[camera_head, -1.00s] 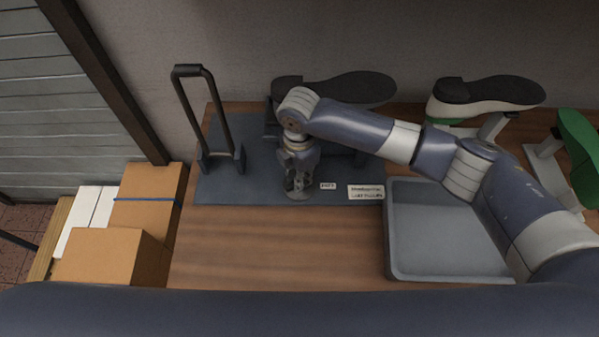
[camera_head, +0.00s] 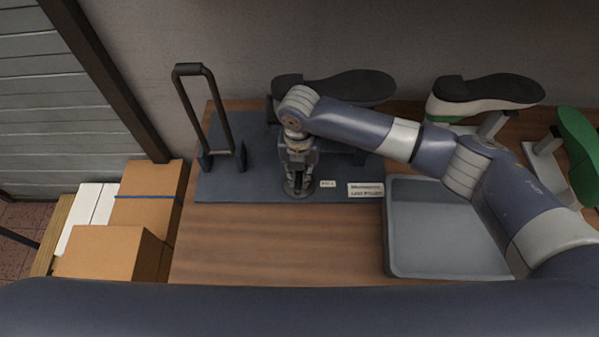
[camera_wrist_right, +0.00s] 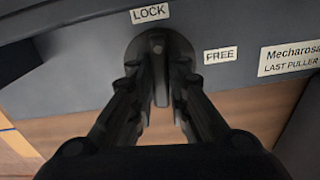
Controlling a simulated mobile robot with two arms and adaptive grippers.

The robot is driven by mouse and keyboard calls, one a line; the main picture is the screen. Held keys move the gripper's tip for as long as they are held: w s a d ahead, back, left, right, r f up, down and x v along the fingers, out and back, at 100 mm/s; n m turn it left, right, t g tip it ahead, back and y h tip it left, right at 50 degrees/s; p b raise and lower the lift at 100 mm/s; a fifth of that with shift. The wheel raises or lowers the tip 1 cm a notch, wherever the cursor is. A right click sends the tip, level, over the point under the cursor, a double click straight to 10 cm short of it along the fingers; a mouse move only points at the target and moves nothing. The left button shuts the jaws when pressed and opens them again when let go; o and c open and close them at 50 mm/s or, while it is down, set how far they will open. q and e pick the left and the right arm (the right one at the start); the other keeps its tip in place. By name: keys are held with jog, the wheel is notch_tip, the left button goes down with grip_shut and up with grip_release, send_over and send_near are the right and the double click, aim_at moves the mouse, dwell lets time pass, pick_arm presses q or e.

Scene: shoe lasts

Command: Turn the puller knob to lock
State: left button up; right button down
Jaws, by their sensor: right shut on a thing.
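The puller knob (camera_wrist_right: 158,70) is a dark grey bar on a round base at the front edge of the dark puller base plate (camera_head: 235,188). In the right wrist view the bar lies nearly upright in the picture, its far end towards the LOCK label (camera_wrist_right: 149,13). The FREE label (camera_wrist_right: 220,55) is to its right. My right gripper (camera_wrist_right: 158,88) is shut on the knob, one finger on each side. In the head view this gripper (camera_head: 298,188) points down at the plate's front edge and mostly hides the knob. My left gripper is not in view.
A black lever handle (camera_head: 220,110) stands at the plate's left. A shoe last with a dark sole (camera_head: 350,88) is behind my right arm. A grey tray (camera_head: 392,250) lies at the right, cardboard boxes (camera_head: 105,255) at the left. The wooden table front (camera_head: 270,245) is clear.

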aim_at(299, 177)
jog(key=shift+a+r+n, duration=0.1)
jog(key=shift+n, duration=0.4)
jog(key=shift+w, duration=0.1)
jog(key=c, duration=1.6)
grip_release()
jog(key=shift+o, duration=0.3)
notch_tip(299, 177, up, 12)
